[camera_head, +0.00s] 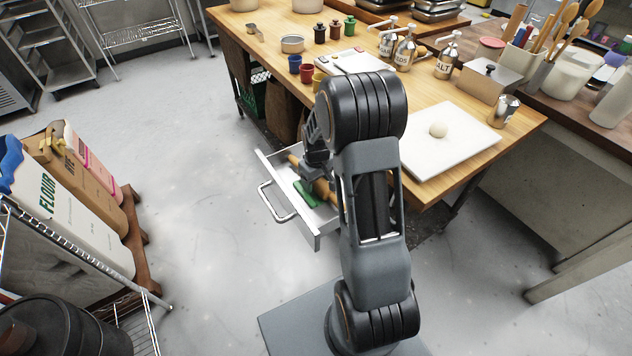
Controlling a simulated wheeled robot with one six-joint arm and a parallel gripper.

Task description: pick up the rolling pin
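A wooden rolling pin (325,190) lies in the open white drawer (308,229) under the wooden worktable (455,108). One end of it shows at the left of my gripper and part of its body shows below; my gripper and arm hide the rest. My gripper (314,176) is down at the drawer, over the rolling pin. Its fingertips are too small and too covered to tell whether they are open or shut, or whether they touch the pin.
A green object (305,194) lies in the drawer beside the pin. The drawer's handle (273,203) juts out to the left. A white board (455,147) with a dough ball (438,130) sits on the table above. Flour bags (60,215) stand at left; the floor between is clear.

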